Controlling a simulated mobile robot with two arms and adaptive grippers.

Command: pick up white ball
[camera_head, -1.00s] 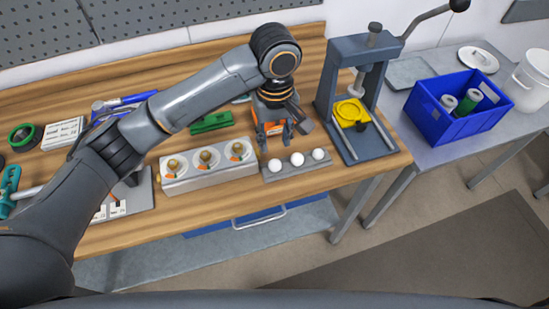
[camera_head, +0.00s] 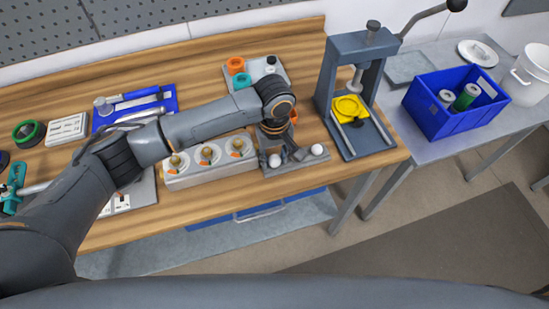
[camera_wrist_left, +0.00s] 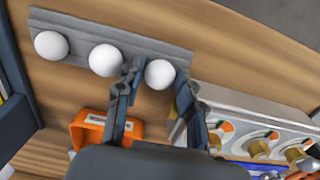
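Several white balls sit in a row on a grey holder (camera_wrist_left: 75,22) at the front edge of the wooden bench. In the left wrist view they are a left ball (camera_wrist_left: 51,45), a middle ball (camera_wrist_left: 106,60) and a right ball (camera_wrist_left: 159,74). My left gripper (camera_wrist_left: 165,90) is open, with its fingers on either side of the right ball; I cannot tell whether they touch it. In the head view this ball (camera_head: 274,160) is at the left end of the holder, the gripper (camera_head: 282,158) hides most of the middle ball, and the far ball (camera_head: 317,149) is clear. My right gripper is not in view.
A pale block with several brass-topped dials (camera_head: 210,172) stands close left of the holder. A press with a yellow part (camera_head: 350,107) stands to the right. An orange object (camera_wrist_left: 95,130) lies behind the gripper. A blue crate (camera_head: 455,125) is on the side table.

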